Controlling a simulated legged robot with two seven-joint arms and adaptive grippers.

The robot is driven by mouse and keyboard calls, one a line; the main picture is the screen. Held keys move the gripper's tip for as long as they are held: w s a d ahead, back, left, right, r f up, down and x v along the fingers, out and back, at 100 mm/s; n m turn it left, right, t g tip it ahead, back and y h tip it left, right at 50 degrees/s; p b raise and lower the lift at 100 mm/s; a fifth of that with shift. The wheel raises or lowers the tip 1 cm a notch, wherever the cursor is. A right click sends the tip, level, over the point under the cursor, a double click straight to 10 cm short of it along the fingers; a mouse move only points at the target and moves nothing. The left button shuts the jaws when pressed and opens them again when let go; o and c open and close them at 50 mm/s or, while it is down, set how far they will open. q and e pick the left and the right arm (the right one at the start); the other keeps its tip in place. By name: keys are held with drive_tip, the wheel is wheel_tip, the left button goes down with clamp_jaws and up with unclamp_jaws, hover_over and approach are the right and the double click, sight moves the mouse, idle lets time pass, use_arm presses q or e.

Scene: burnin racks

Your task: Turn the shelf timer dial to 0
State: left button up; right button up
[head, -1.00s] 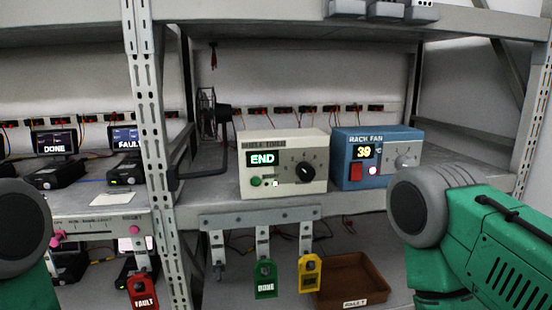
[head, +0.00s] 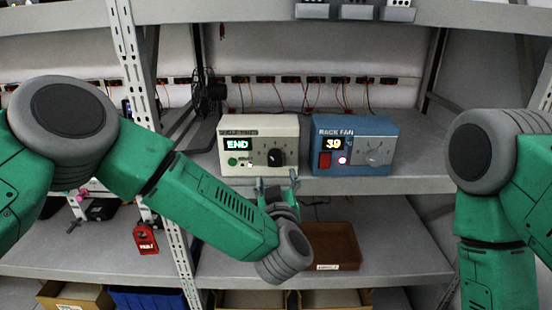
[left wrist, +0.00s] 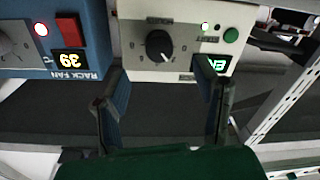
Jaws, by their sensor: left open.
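The shelf timer is a cream box (head: 258,124) on the middle shelf, its lit display reading END. Its black dial (head: 276,157) is on the right of its front, beside a green button (head: 232,161). In the left wrist view, which is upside down, the dial (left wrist: 158,45) shows whole, with a printed scale around it. My left gripper (head: 277,184) is open and empty, just in front of and below the dial. Its two fingers (left wrist: 170,80) are spread, apart from the dial. My right arm hangs at the right; its gripper is out of view.
A blue rack fan box (head: 356,128) reading 39 stands close to the timer's right. A small black fan (head: 208,90) stands on its left. A brown tray (head: 333,245) lies on the lower shelf. The rack upright (head: 133,60) is left of the timer.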

sight(276, 163)
use_arm(q)
drive_tip(key=w+p, duration=0.1)
drive_tip(key=w, duration=0.6)
drive_tip(key=shift+w+d, duration=0.15)
drive_tip(key=shift+w, duration=0.65)
drive_tip(key=shift+a, duration=0.2)
drive_tip(key=c, duration=1.2)
